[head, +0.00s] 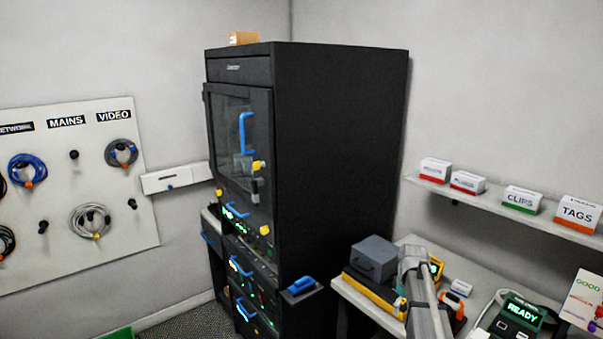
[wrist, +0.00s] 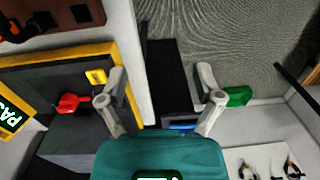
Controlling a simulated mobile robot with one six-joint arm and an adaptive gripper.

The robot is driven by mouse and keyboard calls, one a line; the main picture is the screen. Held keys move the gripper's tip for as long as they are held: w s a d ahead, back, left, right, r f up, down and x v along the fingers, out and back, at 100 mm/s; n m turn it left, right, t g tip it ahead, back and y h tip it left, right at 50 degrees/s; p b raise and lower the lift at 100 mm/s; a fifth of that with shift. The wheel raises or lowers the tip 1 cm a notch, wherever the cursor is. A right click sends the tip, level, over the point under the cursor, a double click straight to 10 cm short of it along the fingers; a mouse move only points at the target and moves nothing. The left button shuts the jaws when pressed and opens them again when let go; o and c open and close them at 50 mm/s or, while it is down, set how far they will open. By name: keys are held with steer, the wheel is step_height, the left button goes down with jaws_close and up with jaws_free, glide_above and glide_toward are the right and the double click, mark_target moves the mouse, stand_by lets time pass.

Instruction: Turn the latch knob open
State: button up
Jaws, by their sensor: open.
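A tall black cabinet (head: 335,150) stands in the middle of the head view. Its glass-fronted door (head: 225,125) looks shut and carries a blue handle (head: 244,132). Below the handle, at the door's right edge, are a yellow knob (head: 258,166) and a dark piece; I cannot tell for sure which is the latch knob. My gripper (wrist: 161,75) is open and empty in the wrist view, with its two grey fingers spread over a dark gap and the floor. In the head view my arm is over the right bench, well apart from the door.
The bench (head: 345,290) at right holds a grey box (head: 373,258) and a device with a READY screen (head: 520,312). A wall shelf (head: 500,205) carries several labelled boxes. A cable board (head: 75,190) hangs at left. A yellow-edged unit (wrist: 60,60) lies beside the left finger.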

steer(key=s+a+f+m+b, duration=0.3)
steer(key=s+a, duration=0.4)
steer(key=s, duration=0.3)
steer(key=s+a+f+m+b, duration=0.3)
steer(key=s+a, duration=0.4)
steer(key=s, duration=0.3)
steer(key=shift+a+f+m+b, duration=0.35)
steer(key=shift+f+m, duration=0.3)
steer(key=shift+m, duration=0.05)
steer(key=shift+c, duration=0.2)
